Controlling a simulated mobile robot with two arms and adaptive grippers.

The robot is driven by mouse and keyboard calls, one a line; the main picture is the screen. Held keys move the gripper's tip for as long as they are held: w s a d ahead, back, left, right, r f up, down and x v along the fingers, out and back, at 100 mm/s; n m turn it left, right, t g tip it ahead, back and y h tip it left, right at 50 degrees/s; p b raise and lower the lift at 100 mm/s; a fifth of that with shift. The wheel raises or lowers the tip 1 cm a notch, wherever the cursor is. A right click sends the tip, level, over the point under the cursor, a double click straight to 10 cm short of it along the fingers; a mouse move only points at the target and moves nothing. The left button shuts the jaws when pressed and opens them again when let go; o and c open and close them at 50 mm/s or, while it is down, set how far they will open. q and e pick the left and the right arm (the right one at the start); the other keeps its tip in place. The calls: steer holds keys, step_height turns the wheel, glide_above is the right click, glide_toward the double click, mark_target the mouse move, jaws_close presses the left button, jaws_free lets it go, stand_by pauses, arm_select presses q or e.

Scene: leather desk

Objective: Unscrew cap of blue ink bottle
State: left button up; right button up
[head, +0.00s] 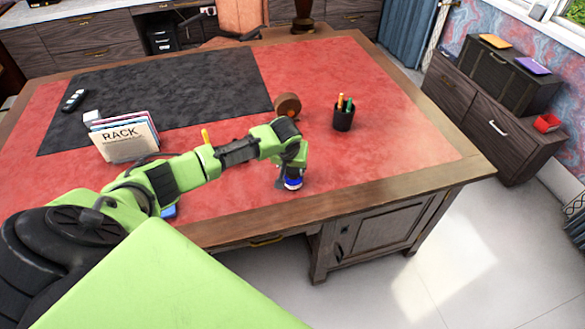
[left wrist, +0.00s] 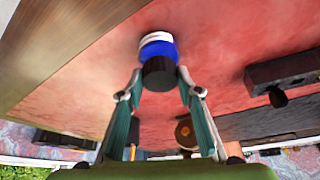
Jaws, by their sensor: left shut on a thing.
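The blue ink bottle (head: 293,183) stands on the red leather near the desk's front edge, below my left gripper (head: 292,170). In the left wrist view the bottle (left wrist: 157,50) shows a blue body with white at its base end. Its black cap (left wrist: 160,74) sits between the two fingertips of my left gripper (left wrist: 159,80), which is shut on it. In the head view the cap is hidden by the gripper. My right gripper is not in view.
A black pen cup (head: 343,119) stands right of my left arm, and a brown round object (head: 287,105) stands behind it. A rack of folders (head: 124,138) stands at the left near a black mat (head: 180,85). The red leather to the right is clear.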

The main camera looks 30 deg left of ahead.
arm_select(q)
steer(key=shift+d+n+g+y+p, duration=0.2)
steer(key=shift+n+g+y+p, duration=0.15)
steer(key=shift+n+p, duration=0.7)
steer(key=shift+f+n, duration=0.1)
steer(key=shift+n, duration=0.55)
steer(key=shift+y, duration=0.25)
steer(key=shift+s+f, duration=0.1)
steer(key=shift+d+n+g+p, duration=0.15)
steer(key=shift+n+g+p, duration=0.15)
steer(key=shift+n, duration=0.5)
steer(key=shift+n+y, duration=0.3)
steer(key=shift+n, duration=0.3)
steer(key=shift+n+g, duration=0.45)
steer(key=shift+n, duration=0.25)
